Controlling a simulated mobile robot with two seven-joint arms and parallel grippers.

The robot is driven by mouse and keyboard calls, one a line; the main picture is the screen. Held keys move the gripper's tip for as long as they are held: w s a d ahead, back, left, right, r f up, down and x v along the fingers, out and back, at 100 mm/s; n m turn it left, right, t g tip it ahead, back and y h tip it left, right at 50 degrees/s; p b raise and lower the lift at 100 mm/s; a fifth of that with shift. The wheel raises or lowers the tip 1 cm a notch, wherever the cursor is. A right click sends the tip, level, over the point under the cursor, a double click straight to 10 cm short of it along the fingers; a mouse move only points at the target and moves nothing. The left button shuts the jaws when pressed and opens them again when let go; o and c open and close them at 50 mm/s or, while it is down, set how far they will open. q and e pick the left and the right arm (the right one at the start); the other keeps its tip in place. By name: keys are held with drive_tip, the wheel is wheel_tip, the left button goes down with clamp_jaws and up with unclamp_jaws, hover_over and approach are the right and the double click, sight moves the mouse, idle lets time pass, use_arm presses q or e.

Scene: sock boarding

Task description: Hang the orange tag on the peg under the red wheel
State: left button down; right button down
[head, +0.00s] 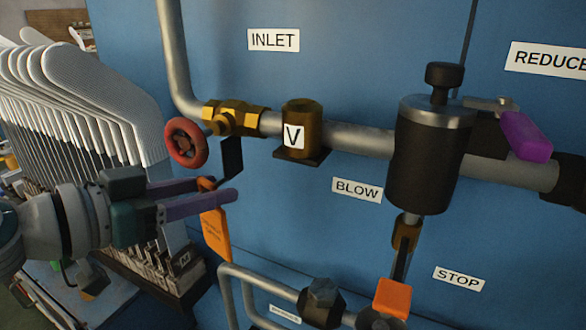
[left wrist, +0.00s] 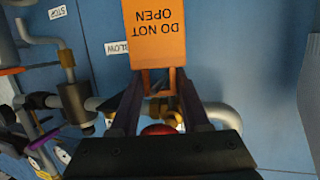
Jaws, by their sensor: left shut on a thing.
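The orange tag (head: 215,236) hangs from my left gripper (head: 222,190), which is shut on its narrow top end. In the left wrist view the tag (left wrist: 157,35) reads "DO NOT OPEN" upside down, in front of the purple-grey fingers (left wrist: 165,100). The red wheel (head: 186,142) is just above the gripper on a brass valve; part of it shows in the left wrist view (left wrist: 158,129). A dark bent peg (head: 231,158) comes down below the valve, close to the fingertips. Whether the tag's top touches the peg cannot be told. My right gripper is not in view.
The brass V fitting (head: 301,125) and grey pipe (head: 362,139) run right of the wheel. A dark cylinder (head: 430,160) and purple handle (head: 528,137) are farther right. White sock boards (head: 85,85) stand close at left. A lower pipe (head: 245,271) curves below the tag.

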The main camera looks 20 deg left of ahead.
use_arm(q)
drive_tip(key=shift+c, duration=1.5)
unclamp_jaws()
drive_tip(key=shift+s, duration=0.1)
drive_tip(key=b+v, duration=0.3)
drive_tip(key=v, duration=0.6)
drive_tip(key=s+d+r+m+g+y+p, duration=0.1)
drive_tip(key=s+d+r+g+p, duration=0.35)
drive_tip(key=p, duration=0.45)
drive_tip(key=s+d+r+g+p, duration=0.2)
drive_tip(key=s+d+g+p, duration=0.2)
drive_tip(key=s+d+p, duration=0.4)
drive_tip(key=a+r+n+g+y+p, duration=0.1)
drive_tip(key=r+y+p, duration=0.1)
drive_tip(key=r+p, duration=1.9)
drive_tip(key=s+a+r+n+g+y+p, duration=0.1)
drive_tip(key=a+r+n+y+p, duration=0.1)
drive_tip(key=r+p, duration=1.9)
drive_tip(key=shift+s+a+r+p, duration=0.15)
drive_tip(key=shift+s+r+p, duration=0.1)
drive_tip(key=shift+p, duration=0.85)
